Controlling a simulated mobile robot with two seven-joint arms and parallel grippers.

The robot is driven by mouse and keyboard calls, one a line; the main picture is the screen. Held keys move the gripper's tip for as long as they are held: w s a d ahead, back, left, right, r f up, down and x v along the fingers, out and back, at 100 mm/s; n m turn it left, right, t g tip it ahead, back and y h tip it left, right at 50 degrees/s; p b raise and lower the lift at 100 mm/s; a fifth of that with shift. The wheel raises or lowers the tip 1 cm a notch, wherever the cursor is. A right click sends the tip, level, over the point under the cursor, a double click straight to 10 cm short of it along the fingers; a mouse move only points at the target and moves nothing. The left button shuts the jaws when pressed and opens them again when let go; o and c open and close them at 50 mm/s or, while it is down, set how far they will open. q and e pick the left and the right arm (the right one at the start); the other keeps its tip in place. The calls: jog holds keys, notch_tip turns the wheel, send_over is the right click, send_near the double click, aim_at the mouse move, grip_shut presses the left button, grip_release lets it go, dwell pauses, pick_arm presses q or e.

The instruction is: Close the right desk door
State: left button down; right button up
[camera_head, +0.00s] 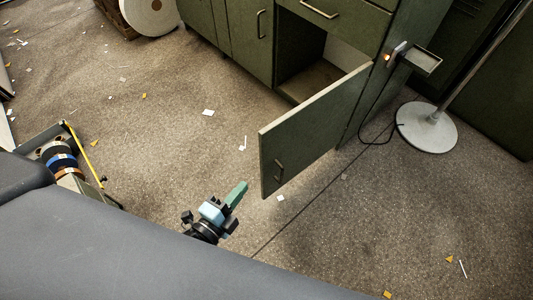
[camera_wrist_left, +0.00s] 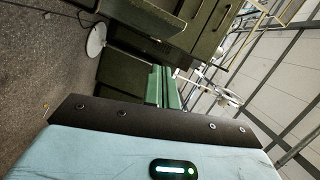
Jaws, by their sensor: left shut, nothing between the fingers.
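The right desk door (camera_head: 312,130) is a dark green panel with a metal handle (camera_head: 279,171). It stands wide open, swung out from the green desk (camera_head: 238,45), and the compartment behind it (camera_head: 310,80) shows empty. My left gripper (camera_head: 240,187) is shut and empty, low over the floor. In the head view it is left of the door's free edge and apart from it. My right gripper is not in view.
A round-based metal stand (camera_head: 427,127) is right of the desk, with a cable on the floor near it. A white roll (camera_head: 152,14) is at the back left. Small scraps litter the otherwise open floor.

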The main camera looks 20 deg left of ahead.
aim_at(264, 148)
pick_arm(q)
jog(key=w+m, duration=0.1)
jog(key=w, duration=0.3)
jog(key=w+d+m+h+b, duration=0.1)
jog(key=w, duration=0.4)
jog(key=w+d+f+m+b, duration=0.1)
jog(key=w, duration=0.4)
jog(key=shift+w+t+h, duration=0.25)
jog(key=shift+t+h, duration=0.05)
jog(key=shift+a, duration=0.1)
jog(key=shift+w+b, duration=0.1)
jog(key=shift+b, duration=0.2)
